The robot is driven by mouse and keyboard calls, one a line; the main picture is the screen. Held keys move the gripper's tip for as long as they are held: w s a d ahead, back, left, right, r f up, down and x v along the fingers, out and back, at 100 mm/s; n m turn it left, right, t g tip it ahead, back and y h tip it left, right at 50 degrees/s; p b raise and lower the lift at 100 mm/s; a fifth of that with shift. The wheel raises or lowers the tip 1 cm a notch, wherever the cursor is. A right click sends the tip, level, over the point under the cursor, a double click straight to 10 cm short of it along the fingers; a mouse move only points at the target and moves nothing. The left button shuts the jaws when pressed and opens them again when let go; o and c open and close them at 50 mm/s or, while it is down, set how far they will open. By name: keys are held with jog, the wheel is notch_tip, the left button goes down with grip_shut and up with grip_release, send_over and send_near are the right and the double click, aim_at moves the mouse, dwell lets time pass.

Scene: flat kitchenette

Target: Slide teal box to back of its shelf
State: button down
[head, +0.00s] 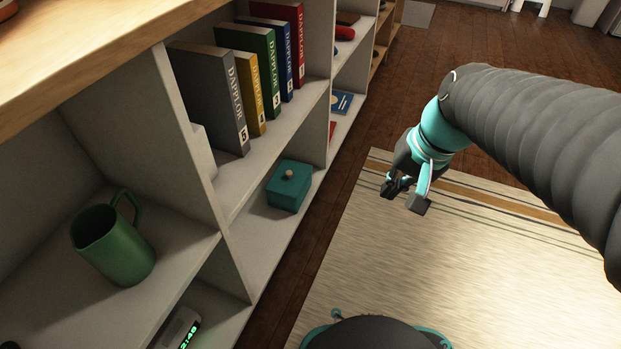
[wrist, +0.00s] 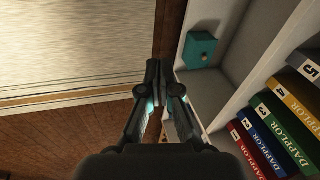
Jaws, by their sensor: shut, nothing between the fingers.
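The teal box (head: 289,189) with a small round knob on top sits on a lower shelf (head: 252,236), below the row of books. It stands near the shelf's front edge. In the wrist view the teal box (wrist: 199,50) shows at the upper right, inside its white compartment, to the right of the fingers. My gripper (head: 405,196) is out in front of the shelf unit, above the rug and to the right of the box, apart from it. In the wrist view my gripper (wrist: 157,68) is shut and empty, with its fingertips together.
Several numbered books (head: 252,85) stand on the shelf above. A green mug (head: 112,244) stands in the left compartment, and a digital clock (head: 181,329) is below it. White upright dividers bound the box's compartment. The striped rug (head: 400,285) in front is clear.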

jog(key=w+a+f+m+g+y+p, duration=0.25)
jog(key=w+f+m+y, duration=0.2)
jog(key=w+f, duration=0.45)
jog(key=w+a+f+m+g+y+p, duration=0.1)
jog(key=w+a+f+m+y, duration=0.3)
jog(key=w+f, duration=0.55)
jog(key=m+t+y+p, duration=0.3)
jog(key=m+t+y, duration=0.35)
jog(key=m, duration=0.45)
send_near(304, 192)
jog(key=shift+t+h, duration=0.4)
jog(key=shift+t, duration=0.2)
jog(key=x, duration=0.4)
jog(key=s+p+x, duration=0.1)
jog(key=x, duration=0.2)
jog(key=shift+a+r, duration=0.2)
jog(key=shift+w, duration=0.15)
